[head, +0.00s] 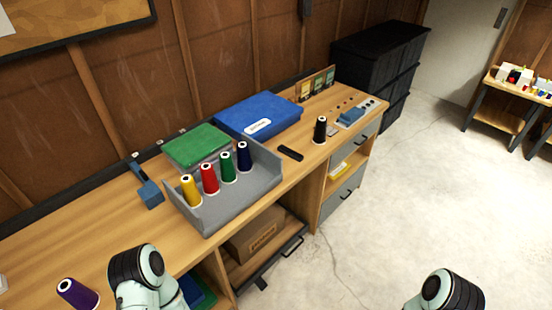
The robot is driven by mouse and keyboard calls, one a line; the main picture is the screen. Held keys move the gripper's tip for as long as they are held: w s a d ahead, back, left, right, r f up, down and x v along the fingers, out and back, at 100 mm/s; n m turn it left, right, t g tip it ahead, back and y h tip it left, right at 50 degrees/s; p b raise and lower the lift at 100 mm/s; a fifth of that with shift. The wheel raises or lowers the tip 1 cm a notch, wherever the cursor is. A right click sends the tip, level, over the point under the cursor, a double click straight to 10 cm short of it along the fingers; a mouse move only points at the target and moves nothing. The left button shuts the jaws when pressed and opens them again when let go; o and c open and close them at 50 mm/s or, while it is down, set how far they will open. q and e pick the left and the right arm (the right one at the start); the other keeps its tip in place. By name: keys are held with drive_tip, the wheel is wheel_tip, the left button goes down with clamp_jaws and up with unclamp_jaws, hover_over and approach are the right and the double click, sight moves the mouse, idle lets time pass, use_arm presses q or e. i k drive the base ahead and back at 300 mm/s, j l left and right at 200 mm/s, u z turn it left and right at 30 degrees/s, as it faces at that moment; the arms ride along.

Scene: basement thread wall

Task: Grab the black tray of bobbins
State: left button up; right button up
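I cannot make out a black tray of bobbins for certain. A grey tray (222,208) on the workbench holds several thread cones, among them a yellow cone (191,190) and a red cone (209,178). A small pale tray (366,106) with small items lies near the bench's far end, too small to read clearly. A black cone (320,130) stands near it. Rounded links of my two arms show at the bottom edge, but neither gripper is in view.
A blue case (257,115) and a green box (197,147) sit behind the grey tray. A purple cone (78,293) is tilted at lower left. Black stacked bins (379,52) stand beyond the bench. A second table (512,86) is at far right. The concrete floor (440,180) between is clear.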

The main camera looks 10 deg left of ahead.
sight(296, 156)
drive_tip(key=i+l+u, duration=0.1)
drive_tip(key=u, duration=0.95)
drive_tip(key=i+l+u, duration=0.1)
drive_tip(key=l+u, duration=0.75)
drive_tip(key=l, duration=0.15)
drive_tip(key=l+u, duration=0.15)
drive_tip(key=l, duration=0.4)
drive_tip(key=k+l+u, duration=0.1)
drive_tip(key=l, duration=0.45)
